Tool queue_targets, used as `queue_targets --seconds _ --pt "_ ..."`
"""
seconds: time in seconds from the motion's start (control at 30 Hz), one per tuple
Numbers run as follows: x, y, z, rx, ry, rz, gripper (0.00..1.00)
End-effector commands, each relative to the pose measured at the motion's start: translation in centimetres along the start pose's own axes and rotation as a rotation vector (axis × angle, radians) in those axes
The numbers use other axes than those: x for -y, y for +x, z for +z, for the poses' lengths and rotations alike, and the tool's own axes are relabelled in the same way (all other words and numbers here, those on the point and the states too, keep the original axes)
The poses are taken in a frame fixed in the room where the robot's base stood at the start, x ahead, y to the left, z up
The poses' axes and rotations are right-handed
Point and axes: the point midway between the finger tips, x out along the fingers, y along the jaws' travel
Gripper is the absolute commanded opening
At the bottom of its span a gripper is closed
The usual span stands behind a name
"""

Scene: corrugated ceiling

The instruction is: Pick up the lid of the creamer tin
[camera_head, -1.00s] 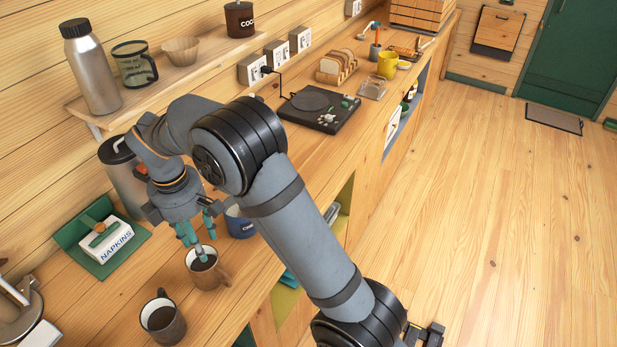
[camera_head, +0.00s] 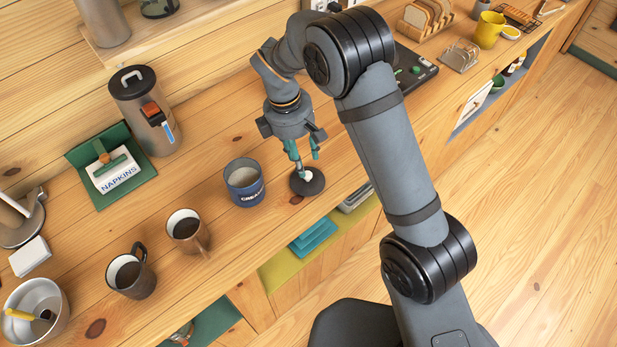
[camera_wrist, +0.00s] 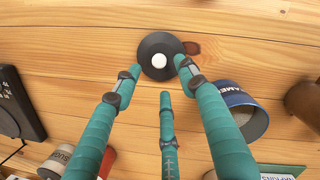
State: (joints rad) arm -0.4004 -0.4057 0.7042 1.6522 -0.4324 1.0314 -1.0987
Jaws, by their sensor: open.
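The dark round lid with a white knob (camera_head: 307,181) lies on the wooden counter, to the right of the blue creamer tin (camera_head: 244,183), which stands uncovered. My gripper (camera_head: 306,163) is above the lid, pointing down with its green fingers spread. In the wrist view the lid (camera_wrist: 154,64) is just beyond the open fingertips (camera_wrist: 158,72), between the two outer fingers. The creamer tin (camera_wrist: 238,95) shows to the right there. The fingers look empty; I cannot tell whether any touches the lid.
Two dark-filled mugs (camera_head: 187,231) (camera_head: 131,274) stand left of the tin. A napkin holder (camera_head: 113,168) and a metal canister (camera_head: 145,108) are behind. A sugar tin (camera_wrist: 58,160) shows in the wrist view. The counter's front edge is close to the lid.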

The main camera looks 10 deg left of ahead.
Motion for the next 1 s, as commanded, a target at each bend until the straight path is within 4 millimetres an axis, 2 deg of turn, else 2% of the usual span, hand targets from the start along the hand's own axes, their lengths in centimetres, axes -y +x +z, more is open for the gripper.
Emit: queue_targets --seconds 0.17,0.4,0.5,0.73,1.0 --pt "0.1 1.3 0.1 0.001 0.001 -0.003 0.42" --pt "0.4 4.8 0.0 0.002 0.000 -0.004 0.42" --pt "0.4 5.6 0.0 0.000 0.002 -0.002 0.42" --pt "0.3 5.8 -0.1 -0.001 0.002 0.000 0.42" --pt "0.3 5.8 -0.1 -0.001 0.001 0.000 0.26"
